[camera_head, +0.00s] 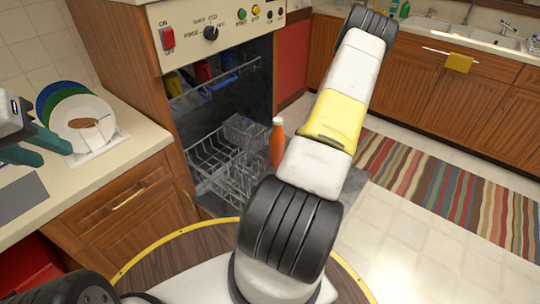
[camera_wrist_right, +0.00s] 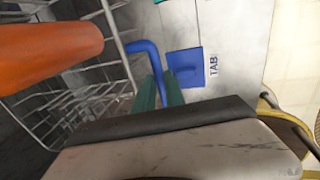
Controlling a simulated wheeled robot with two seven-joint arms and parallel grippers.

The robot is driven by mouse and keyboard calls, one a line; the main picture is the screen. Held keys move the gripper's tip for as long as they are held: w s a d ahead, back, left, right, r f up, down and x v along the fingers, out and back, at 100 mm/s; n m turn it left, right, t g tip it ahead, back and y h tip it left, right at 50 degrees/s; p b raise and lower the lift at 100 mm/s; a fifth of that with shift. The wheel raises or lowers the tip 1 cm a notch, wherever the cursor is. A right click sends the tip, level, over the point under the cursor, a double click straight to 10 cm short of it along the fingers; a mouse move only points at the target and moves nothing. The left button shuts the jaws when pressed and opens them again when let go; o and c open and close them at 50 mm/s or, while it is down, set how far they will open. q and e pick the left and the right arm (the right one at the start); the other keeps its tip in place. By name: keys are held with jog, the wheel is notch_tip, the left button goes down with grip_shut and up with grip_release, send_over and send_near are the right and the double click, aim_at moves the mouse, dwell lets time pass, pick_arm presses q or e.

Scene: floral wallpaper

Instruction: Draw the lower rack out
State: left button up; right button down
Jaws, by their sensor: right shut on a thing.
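The lower rack (camera_head: 215,155) is a pale wire basket low in the open dishwasher; it also shows at the left of the right wrist view (camera_wrist_right: 112,25). A bent blue handle (camera_wrist_right: 143,47) at the rack runs down between the two green fingers of my right gripper (camera_wrist_right: 160,92), which is shut on it. My right arm hides part of the scene in the head view, and its fingers do not show there. My left gripper (camera_head: 56,152) is open and empty over the left counter, beside the plates.
An orange bottle (camera_head: 277,145) stands at the lower rack's right side. The upper rack (camera_head: 215,82) holds coloured items. Plates (camera_head: 75,108) stand on the left counter. A blue tab compartment (camera_wrist_right: 185,67) lies beside my right fingers. Floor to the right is clear, with a striped rug (camera_head: 450,190).

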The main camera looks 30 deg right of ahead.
jog(key=shift+s+d, duration=0.2)
jog(key=shift+s, duration=0.3)
jog(key=c, duration=1.7)
grip_release()
jog(key=shift+r, duration=0.1)
notch_tip(320, 180, up, 8)
jog(key=s, duration=0.1)
jog(key=shift+s+d+f, duration=0.2)
jog(key=shift+d+f, duration=0.05)
jog(key=shift+d, duration=0.05)
